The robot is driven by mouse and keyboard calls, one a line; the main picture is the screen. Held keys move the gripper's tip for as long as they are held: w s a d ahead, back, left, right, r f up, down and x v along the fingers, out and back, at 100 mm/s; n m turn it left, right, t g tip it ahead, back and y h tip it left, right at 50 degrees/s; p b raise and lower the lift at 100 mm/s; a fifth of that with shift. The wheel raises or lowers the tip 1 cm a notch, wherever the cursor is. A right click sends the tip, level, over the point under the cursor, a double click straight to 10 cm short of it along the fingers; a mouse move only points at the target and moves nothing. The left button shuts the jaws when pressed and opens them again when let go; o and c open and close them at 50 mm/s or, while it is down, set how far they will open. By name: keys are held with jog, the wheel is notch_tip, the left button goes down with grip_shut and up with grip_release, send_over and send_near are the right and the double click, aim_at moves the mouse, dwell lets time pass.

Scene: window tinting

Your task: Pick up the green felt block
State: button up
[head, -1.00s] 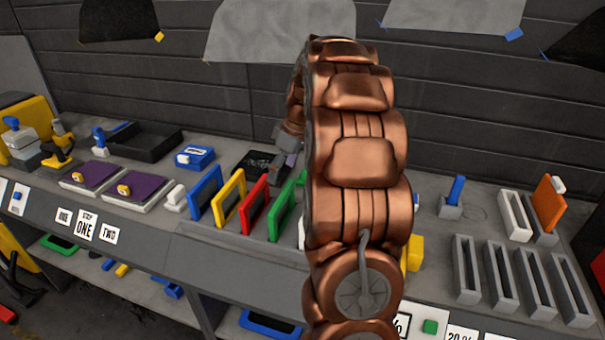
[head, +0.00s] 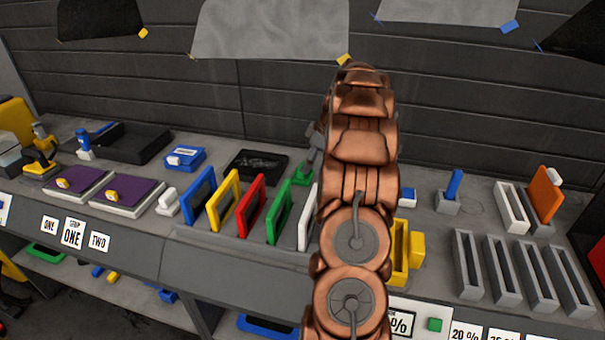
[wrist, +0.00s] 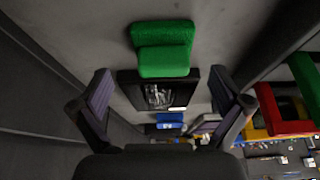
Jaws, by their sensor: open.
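The green felt block (head: 301,177) lies on the bench top behind the row of coloured frames, just right of a black tray. In the wrist view the green felt block (wrist: 163,48) has a wide base and a raised part, and sits ahead of the jaws, centred between them. My gripper (wrist: 160,82) is open and empty, with its two purple-padded fingers spread wide. In the head view only a grey part of my gripper shows above the block; my copper arm hides the rest. Contact with the block does not show.
The black tray (head: 256,166) is beside the block. Upright blue, yellow, red (head: 251,206), green (head: 282,211) and white frames stand in front. Grey slotted holders (head: 467,263) are at right. The dark panelled wall rises behind the bench.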

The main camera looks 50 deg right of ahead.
jog(key=shift+p+x, duration=1.2)
jog(key=shift+x, duration=1.25)
jog(key=shift+a, duration=0.2)
jog(key=shift+c, duration=0.4)
jog(key=c, duration=1)
jog(key=shift+c, duration=0.2)
notch_tip(320, 180, up, 10)
jog(key=b, duration=0.3)
